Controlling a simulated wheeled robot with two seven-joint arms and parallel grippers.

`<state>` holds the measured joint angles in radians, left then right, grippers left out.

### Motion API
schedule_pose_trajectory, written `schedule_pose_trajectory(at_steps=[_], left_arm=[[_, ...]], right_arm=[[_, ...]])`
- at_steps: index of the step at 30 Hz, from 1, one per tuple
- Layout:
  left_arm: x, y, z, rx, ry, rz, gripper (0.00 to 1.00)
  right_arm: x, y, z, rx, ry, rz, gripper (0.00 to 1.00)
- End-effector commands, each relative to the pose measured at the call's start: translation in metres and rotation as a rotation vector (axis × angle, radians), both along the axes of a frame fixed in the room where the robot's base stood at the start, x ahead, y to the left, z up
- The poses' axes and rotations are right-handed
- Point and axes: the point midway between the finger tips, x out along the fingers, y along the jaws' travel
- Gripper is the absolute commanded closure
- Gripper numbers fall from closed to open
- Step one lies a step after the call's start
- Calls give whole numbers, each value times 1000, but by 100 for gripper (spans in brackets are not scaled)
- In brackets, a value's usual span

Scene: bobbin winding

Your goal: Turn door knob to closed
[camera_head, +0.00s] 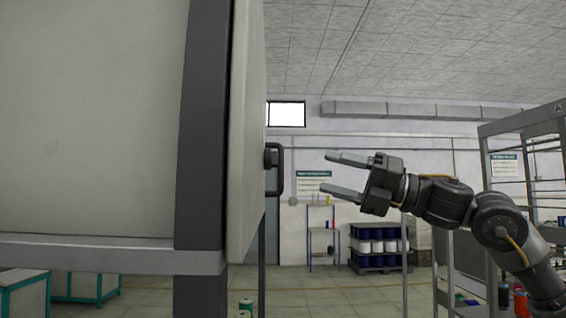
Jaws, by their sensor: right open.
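The door (246,120) is a pale panel seen nearly edge-on, beside a dark grey frame post (203,120). A dark knob or handle (272,158) sticks out from the door's right face, with a bar-like loop to its right. My right gripper (336,172) is open and empty, to the right of the handle and apart from it. Its two fingers point left toward the handle, one above the other. My left gripper is not in view.
A large pale cabinet wall (90,110) fills the left side. A metal rack (530,150) stands at the right, behind my right arm. Spools on a pallet (378,247) and a small shelf (322,235) stand far back. Open floor (340,295) lies between.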

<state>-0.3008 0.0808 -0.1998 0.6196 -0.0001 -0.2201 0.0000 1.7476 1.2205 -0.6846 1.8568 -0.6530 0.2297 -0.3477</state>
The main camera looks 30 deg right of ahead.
Motion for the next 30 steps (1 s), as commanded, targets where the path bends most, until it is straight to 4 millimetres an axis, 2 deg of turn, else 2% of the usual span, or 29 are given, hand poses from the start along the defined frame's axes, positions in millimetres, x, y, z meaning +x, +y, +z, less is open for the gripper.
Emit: schedule_pose_trajectory(at_steps=[8,21,30], left_arm=[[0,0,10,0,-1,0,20],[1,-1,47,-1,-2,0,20],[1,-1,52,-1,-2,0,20]], right_arm=[[10,12,8,-1,-1,2,39],[59,66,29,1,0,2,39],[70,77,30,2,-1,-1,39]])
